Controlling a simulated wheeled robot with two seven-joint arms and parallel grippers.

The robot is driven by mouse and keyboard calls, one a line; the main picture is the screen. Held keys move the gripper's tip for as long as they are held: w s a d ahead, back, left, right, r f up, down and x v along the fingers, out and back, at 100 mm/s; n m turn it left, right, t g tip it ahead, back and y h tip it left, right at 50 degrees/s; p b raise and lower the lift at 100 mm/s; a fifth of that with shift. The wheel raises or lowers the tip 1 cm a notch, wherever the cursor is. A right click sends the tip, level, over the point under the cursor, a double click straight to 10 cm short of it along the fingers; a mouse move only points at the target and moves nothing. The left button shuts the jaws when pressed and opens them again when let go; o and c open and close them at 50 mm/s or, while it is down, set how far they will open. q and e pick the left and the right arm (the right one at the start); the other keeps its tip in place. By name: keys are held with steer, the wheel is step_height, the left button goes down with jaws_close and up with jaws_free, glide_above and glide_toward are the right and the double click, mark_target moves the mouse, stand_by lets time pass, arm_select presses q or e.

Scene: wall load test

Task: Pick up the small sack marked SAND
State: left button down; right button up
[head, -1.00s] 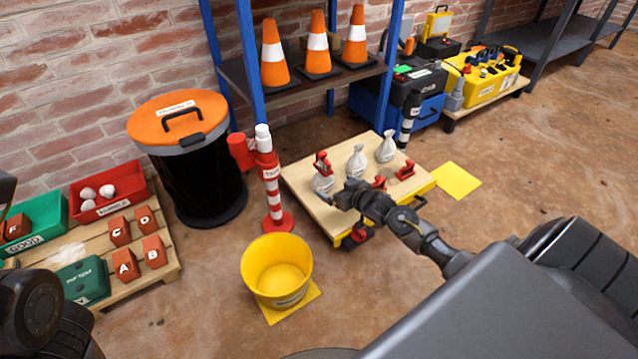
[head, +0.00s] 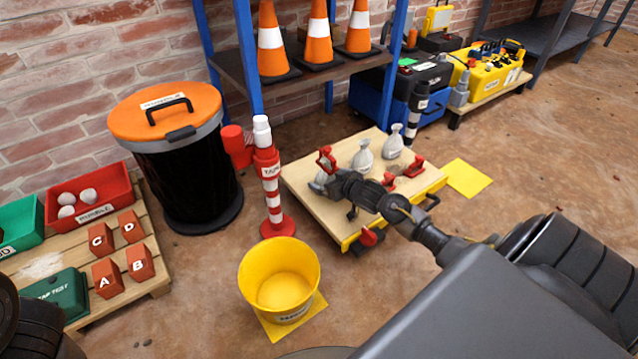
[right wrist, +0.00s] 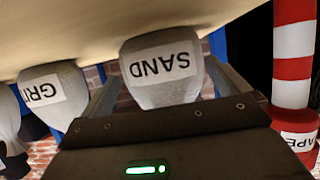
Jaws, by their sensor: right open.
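The small sack marked SAND (right wrist: 160,75) is pale grey with a white label and appears upside down in the right wrist view. In the head view it (head: 319,184) stands at the left side of the wooden-topped cart (head: 320,210), mostly hidden by my right gripper. My right gripper (right wrist: 165,85) is open, with one finger on each side of the SAND sack; I cannot tell whether they touch it. In the head view my right gripper (head: 331,183) is low over the cart top. My left gripper is out of view.
A GRIT sack (right wrist: 50,95) stands beside the SAND sack. Two grey sacks and red clamps (head: 413,167) are on the cart. A red-and-white post (head: 270,190) stands close left of the cart, a yellow bucket (head: 280,280) in front. Shelf cones (head: 318,42) are behind.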

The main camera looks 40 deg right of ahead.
steer(key=shift+d, duration=0.1)
steer(key=shift+w+a+r, duration=0.1)
steer(key=shift+w+a, duration=0.1)
steer(key=shift+a, duration=0.15)
steer(key=c, duration=1.4)
steer(key=shift+c, duration=0.2)
steer(key=shift+r, duration=0.1)
